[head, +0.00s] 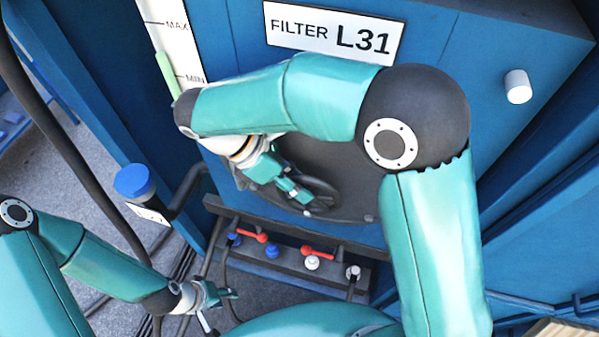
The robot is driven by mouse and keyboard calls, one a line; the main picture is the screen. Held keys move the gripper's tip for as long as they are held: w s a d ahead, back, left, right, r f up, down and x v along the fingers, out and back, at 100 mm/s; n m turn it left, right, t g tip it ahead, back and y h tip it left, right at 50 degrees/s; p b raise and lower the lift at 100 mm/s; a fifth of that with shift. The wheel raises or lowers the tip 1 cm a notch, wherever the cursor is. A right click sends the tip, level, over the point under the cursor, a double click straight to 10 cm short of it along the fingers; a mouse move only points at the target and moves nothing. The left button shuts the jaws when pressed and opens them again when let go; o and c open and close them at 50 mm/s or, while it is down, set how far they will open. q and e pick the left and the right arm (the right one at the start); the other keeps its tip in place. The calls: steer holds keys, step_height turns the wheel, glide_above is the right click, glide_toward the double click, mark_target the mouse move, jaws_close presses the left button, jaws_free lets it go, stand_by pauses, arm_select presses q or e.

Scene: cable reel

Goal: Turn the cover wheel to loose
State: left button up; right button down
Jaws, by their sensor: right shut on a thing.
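The cover wheel (322,187) is a dark round handwheel on a dark grey cover (345,165) of the blue cabinet. My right arm reaches across in front of it and hides much of its upper left part. My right gripper (300,197) is shut on the wheel at its lower left side. My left gripper (222,296) is at the lower left, well away from the wheel, below the valve row; its fingers are small in view and I cannot tell whether they are open.
A label plate "FILTER L31" (332,33) and a MAX/MIN gauge (172,38) are above. Below the wheel is a ledge (290,260) with red levers (318,252). A blue-capped pipe (134,182) stands left. A white knob (518,86) projects at right.

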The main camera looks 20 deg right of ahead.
stand_by(0.3)
steer(key=c, duration=0.9)
jaws_free()
steer(key=shift+w, duration=0.1)
steer(key=shift+c, duration=0.2)
steer(key=v, duration=0.7)
steer(key=shift+a, duration=0.25)
steer(key=shift+w, duration=0.1)
